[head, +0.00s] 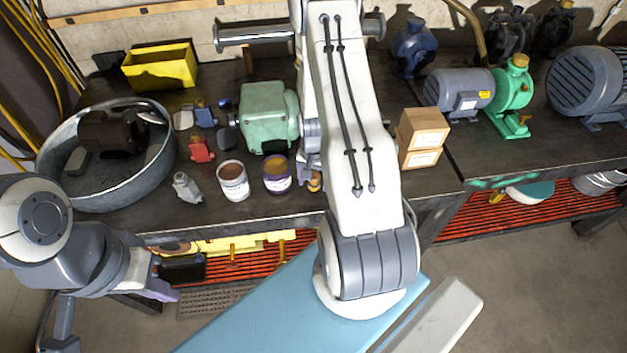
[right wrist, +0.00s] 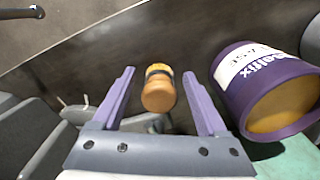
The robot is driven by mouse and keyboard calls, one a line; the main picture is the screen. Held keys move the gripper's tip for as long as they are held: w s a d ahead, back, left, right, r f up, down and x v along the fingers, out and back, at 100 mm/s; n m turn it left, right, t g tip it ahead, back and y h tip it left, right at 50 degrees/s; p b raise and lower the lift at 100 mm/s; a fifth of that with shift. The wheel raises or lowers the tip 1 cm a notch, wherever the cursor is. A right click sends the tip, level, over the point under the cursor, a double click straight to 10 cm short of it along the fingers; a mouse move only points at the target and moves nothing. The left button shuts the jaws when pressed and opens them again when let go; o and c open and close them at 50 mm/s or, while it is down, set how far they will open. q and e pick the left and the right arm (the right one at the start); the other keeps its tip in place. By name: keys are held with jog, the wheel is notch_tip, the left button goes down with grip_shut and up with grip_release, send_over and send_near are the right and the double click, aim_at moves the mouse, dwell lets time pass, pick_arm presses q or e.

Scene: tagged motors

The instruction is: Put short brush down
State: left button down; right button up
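A short piece with a rounded orange-brown wooden end and a dark band (right wrist: 158,90), which looks like the short brush, is between the purple fingers of my right gripper (right wrist: 159,74). The fingers are spread, with a visible gap on each side of it. Its lower part is hidden from view, so I cannot tell what it stands on. In the head view my right arm covers most of this spot, just right of the purple can. My left gripper (head: 165,290) hangs in front of the bench at the left, with its fingers seen edge-on and nothing visible in it.
A purple-labelled can (right wrist: 268,92) is close to the right finger; it also shows in the head view (head: 277,176). A white can (head: 233,182), green motor (head: 264,116), round metal tub (head: 60,185), yellow bin (head: 160,67) and cardboard boxes (head: 423,138) crowd the dark bench.

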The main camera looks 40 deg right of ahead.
jog(key=shift+r, duration=0.1)
jog(key=shift+r, duration=0.5)
notch_tip(320, 180, up, 10)
jog(key=shift+b, duration=1.25)
jog(key=shift+a+r, duration=0.1)
jog(key=shift+r, duration=0.5)
